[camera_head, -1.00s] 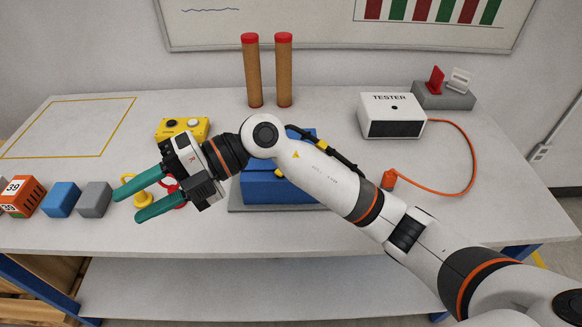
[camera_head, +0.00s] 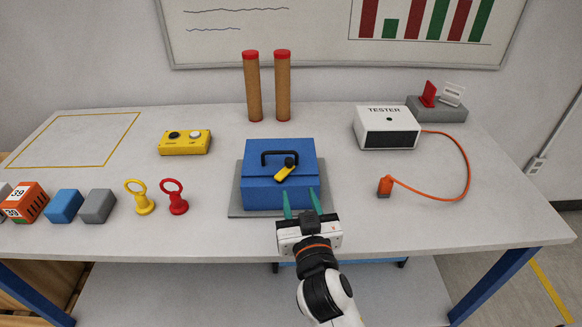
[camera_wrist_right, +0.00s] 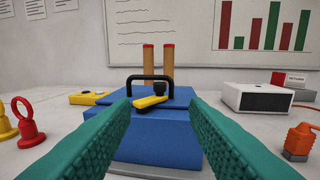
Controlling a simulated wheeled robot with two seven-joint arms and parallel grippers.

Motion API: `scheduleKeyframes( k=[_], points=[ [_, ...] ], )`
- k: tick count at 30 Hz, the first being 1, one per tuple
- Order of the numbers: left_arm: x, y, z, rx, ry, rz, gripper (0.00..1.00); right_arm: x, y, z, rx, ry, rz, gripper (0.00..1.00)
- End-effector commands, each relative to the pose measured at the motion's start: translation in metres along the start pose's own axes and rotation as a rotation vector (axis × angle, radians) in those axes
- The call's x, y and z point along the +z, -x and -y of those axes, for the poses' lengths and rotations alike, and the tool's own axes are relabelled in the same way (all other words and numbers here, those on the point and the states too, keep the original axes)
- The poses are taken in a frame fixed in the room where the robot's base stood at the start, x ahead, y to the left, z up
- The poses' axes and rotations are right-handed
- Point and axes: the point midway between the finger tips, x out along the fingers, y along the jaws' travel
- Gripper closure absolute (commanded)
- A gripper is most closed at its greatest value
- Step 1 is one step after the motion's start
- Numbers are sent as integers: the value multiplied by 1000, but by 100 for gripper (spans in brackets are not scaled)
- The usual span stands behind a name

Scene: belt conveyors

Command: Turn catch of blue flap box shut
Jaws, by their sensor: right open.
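The blue flap box (camera_head: 262,193) stands on a grey base plate (camera_head: 236,200) near the middle of the table. Its lid is down, with a black handle (camera_head: 280,154) on top. The yellow catch (camera_head: 285,174) with a black knob sits at the lid's front edge and lies slanted; it also shows in the right wrist view (camera_wrist_right: 150,102). My right gripper (camera_head: 301,203) is open and empty in front of the box, its green fingers pointing at it. The catch shows between the fingers in the right wrist view, apart from them. My left gripper is not in view.
Left of the box stand a red ring peg (camera_head: 174,197), a yellow ring peg (camera_head: 140,197) and several cubes. A yellow button box (camera_head: 184,142) is behind them. The tester (camera_head: 387,128) and its orange plug (camera_head: 385,186) are at right. Two brown posts (camera_head: 253,88) stand behind.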

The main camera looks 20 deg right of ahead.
Motion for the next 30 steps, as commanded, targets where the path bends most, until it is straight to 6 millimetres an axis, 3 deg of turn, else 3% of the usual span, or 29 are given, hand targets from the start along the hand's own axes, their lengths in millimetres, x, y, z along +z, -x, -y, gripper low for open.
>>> scheduleKeyframes(
  k=[9, 15, 28, 30],
  points=[
    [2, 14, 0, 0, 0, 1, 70, 4, -65, -1, 2, 4, 5, 59],
    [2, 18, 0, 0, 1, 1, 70, 2, -93, -1, 2, 1, 3, 59],
    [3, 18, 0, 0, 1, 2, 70, 2, -103, 0, 2, 0, 4, 59],
    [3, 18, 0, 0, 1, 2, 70, 2, -103, 0, 2, 0, 4, 69]
  ],
)
